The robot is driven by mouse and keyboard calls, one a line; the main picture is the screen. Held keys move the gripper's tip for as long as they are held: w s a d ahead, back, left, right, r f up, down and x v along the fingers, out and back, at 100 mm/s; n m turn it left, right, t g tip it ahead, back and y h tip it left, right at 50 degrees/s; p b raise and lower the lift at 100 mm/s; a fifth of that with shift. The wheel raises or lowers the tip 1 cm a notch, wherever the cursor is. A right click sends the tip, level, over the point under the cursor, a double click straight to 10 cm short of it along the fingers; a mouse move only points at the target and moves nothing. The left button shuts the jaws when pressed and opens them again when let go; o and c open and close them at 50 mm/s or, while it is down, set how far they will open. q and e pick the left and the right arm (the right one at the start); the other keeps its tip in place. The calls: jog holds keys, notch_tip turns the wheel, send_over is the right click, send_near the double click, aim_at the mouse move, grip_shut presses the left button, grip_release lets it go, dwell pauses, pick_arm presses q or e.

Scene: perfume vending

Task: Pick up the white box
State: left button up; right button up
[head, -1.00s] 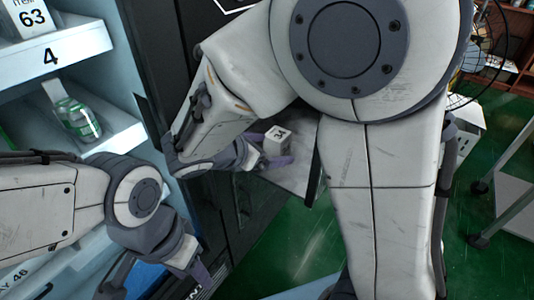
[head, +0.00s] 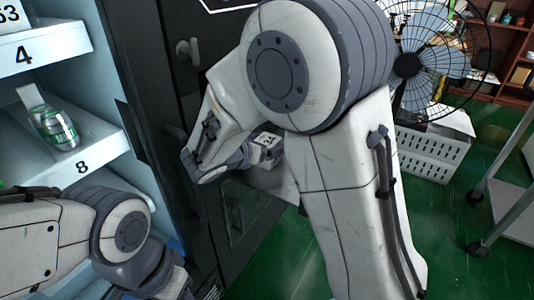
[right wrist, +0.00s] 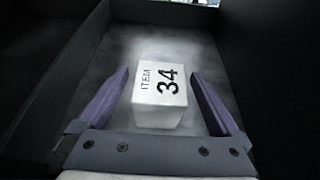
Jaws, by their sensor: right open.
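The white box (right wrist: 159,95), marked "ITEM 34", sits on the floor of a dark compartment in the right wrist view. My right gripper (right wrist: 160,100) is open, with one purple finger on each side of the box and gaps between fingers and box.
Dark walls of the compartment (right wrist: 70,65) stand close on both sides of my right gripper. White shelves (head: 95,140) with a green can (head: 55,127) are at the left.

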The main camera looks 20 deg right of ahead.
jog(key=c, duration=1.4)
